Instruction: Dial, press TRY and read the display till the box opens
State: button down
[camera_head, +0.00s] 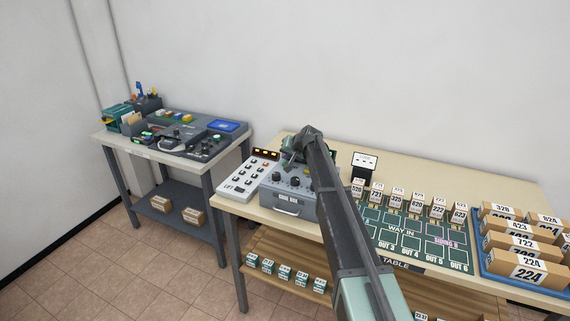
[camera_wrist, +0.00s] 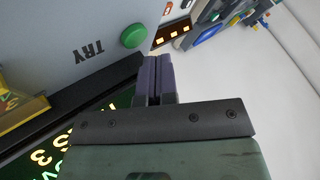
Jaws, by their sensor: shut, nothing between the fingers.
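The grey box (camera_head: 287,190) stands on the near table in the head view, with dark dials on its top and a handle on its front. Its grey surface fills the upper left of the wrist view, with the word TRY beside a round green button (camera_wrist: 134,36). A dark display (camera_wrist: 62,140) with glowing characters lies below, only partly in view and too cropped to read fully. My gripper (camera_wrist: 156,60) is shut and empty, its fingertips close beside the green button; contact cannot be told. In the head view my arm hides part of the box's right side.
A white LIFT keypad (camera_head: 247,176) stands left of the box, with a small lit orange strip (camera_head: 266,154) behind it. Numbered small boxes and a green mat (camera_head: 405,240) lie to the right. A blue tray (camera_head: 530,283) holds parcels. A second table (camera_head: 118,139) stands left.

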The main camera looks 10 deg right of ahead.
jog(key=shift+r+p, duration=2.6)
jog(key=shift+f, duration=0.1)
jog(key=s+f+n+g+h, duration=0.1)
jog(key=s+g, duration=0.1)
jog(key=s, duration=1.5)
jog(key=s+f+g+h, duration=0.2)
jog(key=s+g, duration=0.1)
jog(key=s, duration=1.4)
jog(key=s+f+n+g+h, duration=0.1)
jog(key=s+f+g, duration=0.1)
jog(key=s, duration=1.5)
jog(key=shift+s+a+f+n+g+h, duration=0.15)
jog(key=shift+s+a+n+g+h, duration=0.15)
jog(key=shift+s+g+h, duration=0.1)
jog(key=shift+w, duration=0.1)
